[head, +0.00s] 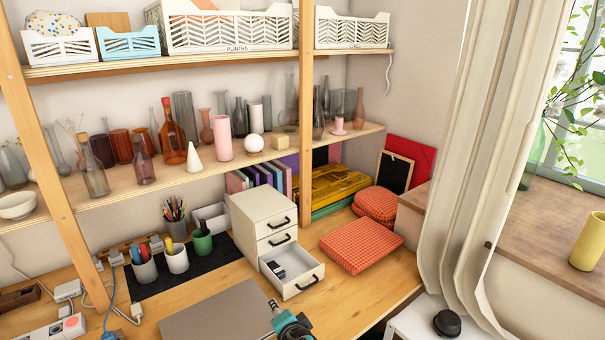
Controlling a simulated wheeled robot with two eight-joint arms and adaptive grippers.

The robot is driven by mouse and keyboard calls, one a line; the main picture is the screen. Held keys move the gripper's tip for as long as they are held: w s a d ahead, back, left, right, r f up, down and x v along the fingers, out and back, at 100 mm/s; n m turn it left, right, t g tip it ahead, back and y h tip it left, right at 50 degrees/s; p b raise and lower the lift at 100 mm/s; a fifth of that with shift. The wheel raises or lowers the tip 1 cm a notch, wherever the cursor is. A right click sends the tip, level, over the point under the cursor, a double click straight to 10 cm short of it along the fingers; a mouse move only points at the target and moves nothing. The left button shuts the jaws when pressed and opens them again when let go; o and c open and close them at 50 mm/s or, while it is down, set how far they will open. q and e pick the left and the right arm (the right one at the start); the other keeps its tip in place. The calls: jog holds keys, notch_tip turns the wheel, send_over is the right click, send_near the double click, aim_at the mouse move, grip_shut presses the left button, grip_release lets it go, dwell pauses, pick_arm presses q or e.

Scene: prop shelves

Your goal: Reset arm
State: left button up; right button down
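A teal and black gripper (287,317) shows at the bottom edge, just right of the middle. It seems to be my right one, leaning in from the lower right. Only its front part is in the picture, and I cannot tell whether its fingers are open or shut. It is over the desk's front, beside a grey-brown flat panel (222,312) and in front of a white drawer unit (250,213). The unit's bottom drawer (303,284) is pulled out, with small dark and light items inside. My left gripper is not in view.
Pen cups (177,259) stand on a black mat at left. Orange checked boxes (361,247) lie right of the drawers. Shelves (200,184) above hold glass vases and white baskets. A wooden post (50,170) and a curtain (490,150) flank the desk. Some desk at front right is bare.

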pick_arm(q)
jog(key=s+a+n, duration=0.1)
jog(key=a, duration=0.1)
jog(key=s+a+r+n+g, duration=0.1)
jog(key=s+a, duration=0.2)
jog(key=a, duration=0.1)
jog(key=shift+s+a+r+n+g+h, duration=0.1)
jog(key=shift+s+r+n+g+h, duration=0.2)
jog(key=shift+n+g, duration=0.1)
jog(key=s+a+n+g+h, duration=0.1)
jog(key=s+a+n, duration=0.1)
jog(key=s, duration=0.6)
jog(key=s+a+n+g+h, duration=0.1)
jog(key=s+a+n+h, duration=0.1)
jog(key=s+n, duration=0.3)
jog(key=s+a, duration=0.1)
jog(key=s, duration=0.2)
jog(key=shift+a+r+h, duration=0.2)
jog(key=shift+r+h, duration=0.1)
